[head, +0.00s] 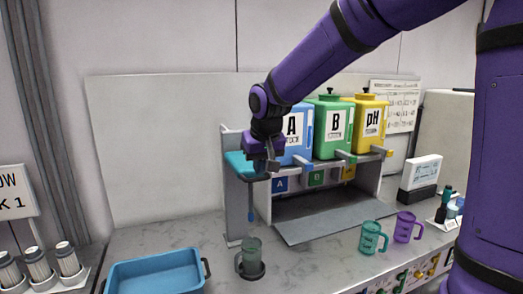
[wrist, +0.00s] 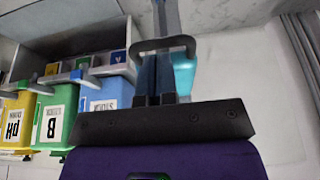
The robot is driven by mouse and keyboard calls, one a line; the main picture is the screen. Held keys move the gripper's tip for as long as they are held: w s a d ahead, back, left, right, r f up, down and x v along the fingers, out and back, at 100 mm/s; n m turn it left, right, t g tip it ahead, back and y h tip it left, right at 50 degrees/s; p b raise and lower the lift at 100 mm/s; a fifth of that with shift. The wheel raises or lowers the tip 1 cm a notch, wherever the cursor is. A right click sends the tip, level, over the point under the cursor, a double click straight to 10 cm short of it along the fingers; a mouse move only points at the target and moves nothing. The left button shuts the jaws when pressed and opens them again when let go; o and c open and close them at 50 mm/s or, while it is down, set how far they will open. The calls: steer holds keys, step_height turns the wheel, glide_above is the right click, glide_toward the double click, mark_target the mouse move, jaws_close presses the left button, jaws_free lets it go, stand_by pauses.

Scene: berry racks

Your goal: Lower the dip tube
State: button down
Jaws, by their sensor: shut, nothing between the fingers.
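The dip tube (head: 251,203) is a thin blue-grey rod hanging upright below a teal head (head: 243,165) on a grey post (head: 233,205). Its lower end is above a grey-green mug (head: 251,252) standing on a dark round base. My gripper (head: 272,165) is shut and empty, at the right end of the teal head in the head view. In the wrist view, my gripper's fingers (wrist: 155,88) are close together beside the teal part (wrist: 184,72), with a dark loop-shaped bar (wrist: 163,43) just beyond. Whether they touch it I cannot tell.
Blue A (head: 296,135), green B (head: 331,128) and yellow pH (head: 369,122) containers stand on a rack right of the post. A teal mug (head: 373,238) and purple mug (head: 407,227) stand at right. A blue tray (head: 155,272) lies at front left.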

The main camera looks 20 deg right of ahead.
steer(key=shift+x, duration=0.75)
steer(key=shift+s+f, duration=0.1)
step_height(320, 180, down, 17)
steer(key=shift+s+f, duration=0.1)
steer(key=shift+s, duration=0.05)
stand_by(0.4)
steer(key=w+v, duration=0.1)
steer(key=v, duration=1.3)
steer(key=shift+r, duration=0.3)
